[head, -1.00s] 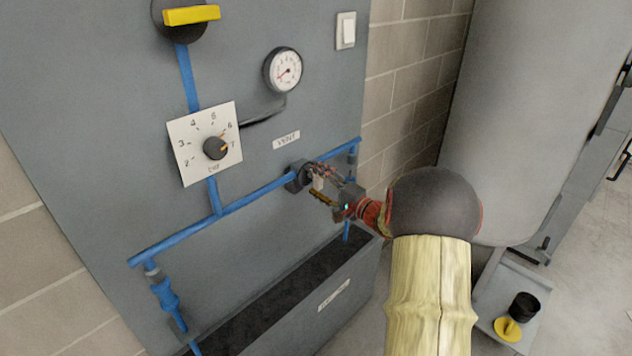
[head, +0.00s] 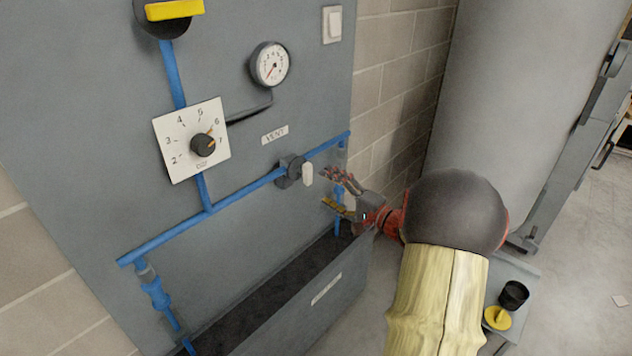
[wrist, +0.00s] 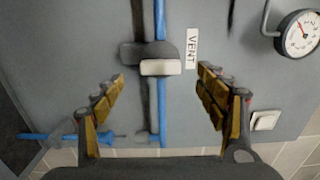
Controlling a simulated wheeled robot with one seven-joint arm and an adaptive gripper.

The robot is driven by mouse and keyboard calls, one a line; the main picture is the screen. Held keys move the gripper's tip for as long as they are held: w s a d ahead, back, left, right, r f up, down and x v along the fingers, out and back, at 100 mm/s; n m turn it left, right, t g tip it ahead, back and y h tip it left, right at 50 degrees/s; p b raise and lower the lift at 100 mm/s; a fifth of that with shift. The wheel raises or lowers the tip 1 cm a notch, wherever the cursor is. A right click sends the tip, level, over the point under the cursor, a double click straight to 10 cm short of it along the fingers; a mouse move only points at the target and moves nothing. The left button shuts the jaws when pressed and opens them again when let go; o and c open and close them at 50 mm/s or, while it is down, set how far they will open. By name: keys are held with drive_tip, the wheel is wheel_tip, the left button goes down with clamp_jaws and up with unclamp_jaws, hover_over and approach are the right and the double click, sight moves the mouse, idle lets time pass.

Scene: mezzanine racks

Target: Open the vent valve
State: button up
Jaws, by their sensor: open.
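The vent valve (head: 290,172) is a dark round body on the blue pipe, below the VENT label (head: 275,134). Its white handle (head: 308,173) stands upright, across the pipe's run. In the wrist view the valve body (wrist: 150,53) and white handle (wrist: 161,67) lie ahead, between the fingers in the picture, with the handle crosswise to the pipe. My gripper (head: 325,187) is open and empty, to the right of the handle and apart from it. In the wrist view both fingers of my gripper (wrist: 160,82) are spread wide.
A dial knob (head: 203,145), a pressure gauge (head: 270,64) and a yellow-handled valve (head: 174,10) are on the grey panel. A grey trough (head: 315,300) stands below the pipe. A large grey tank (head: 510,80) stands to the right.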

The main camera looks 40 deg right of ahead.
drive_tip(key=s, duration=0.2)
drive_tip(key=shift+s+d, duration=0.1)
drive_tip(key=shift+s, duration=0.25)
idle(0.4)
